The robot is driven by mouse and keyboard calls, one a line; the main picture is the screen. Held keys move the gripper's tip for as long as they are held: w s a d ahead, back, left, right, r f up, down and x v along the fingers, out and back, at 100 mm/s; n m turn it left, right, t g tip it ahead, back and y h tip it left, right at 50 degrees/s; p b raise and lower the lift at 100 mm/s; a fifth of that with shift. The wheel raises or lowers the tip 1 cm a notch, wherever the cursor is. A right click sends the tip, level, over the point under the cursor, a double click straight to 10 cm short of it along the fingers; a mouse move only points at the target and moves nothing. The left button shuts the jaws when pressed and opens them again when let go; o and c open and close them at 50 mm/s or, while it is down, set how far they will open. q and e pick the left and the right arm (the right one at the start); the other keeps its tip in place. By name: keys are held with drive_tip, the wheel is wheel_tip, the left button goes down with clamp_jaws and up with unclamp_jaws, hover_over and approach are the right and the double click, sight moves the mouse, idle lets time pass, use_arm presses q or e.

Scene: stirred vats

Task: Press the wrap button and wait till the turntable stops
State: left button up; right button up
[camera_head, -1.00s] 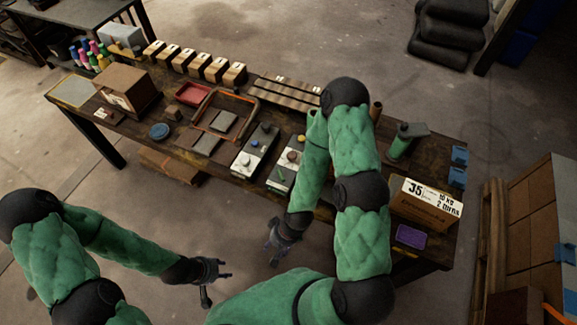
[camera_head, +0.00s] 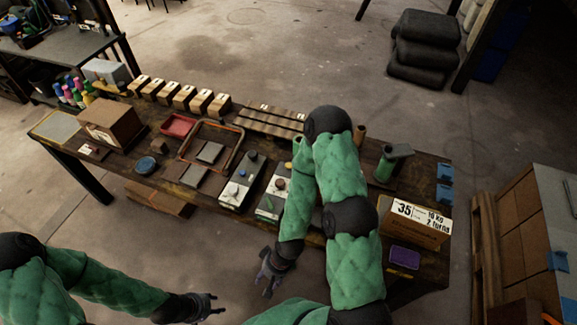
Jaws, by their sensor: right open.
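Two pale control boxes with knobs and buttons stand near the front middle of the bench. The left control box (camera_head: 240,183) has a blue and a white button. The right control box (camera_head: 272,200) has a brown round knob and a green mark, and is partly hidden by my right arm. I cannot tell which button is the wrap button. A round blue disc (camera_head: 146,165) lies at the left; I cannot tell whether it is the turntable. My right gripper (camera_head: 268,286) is open and empty, below the bench's front edge. My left gripper (camera_head: 212,306) is open and empty, away from the bench.
A brown carton (camera_head: 110,121) stands at the bench's left, and a carton labelled 35 (camera_head: 410,225) at the right. A red tray (camera_head: 178,126), small boxes (camera_head: 184,97) and a green dispenser (camera_head: 386,165) stand on the bench.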

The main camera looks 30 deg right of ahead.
drive_tip(key=shift+c, duration=0.3)
clamp_jaws()
idle(0.9)
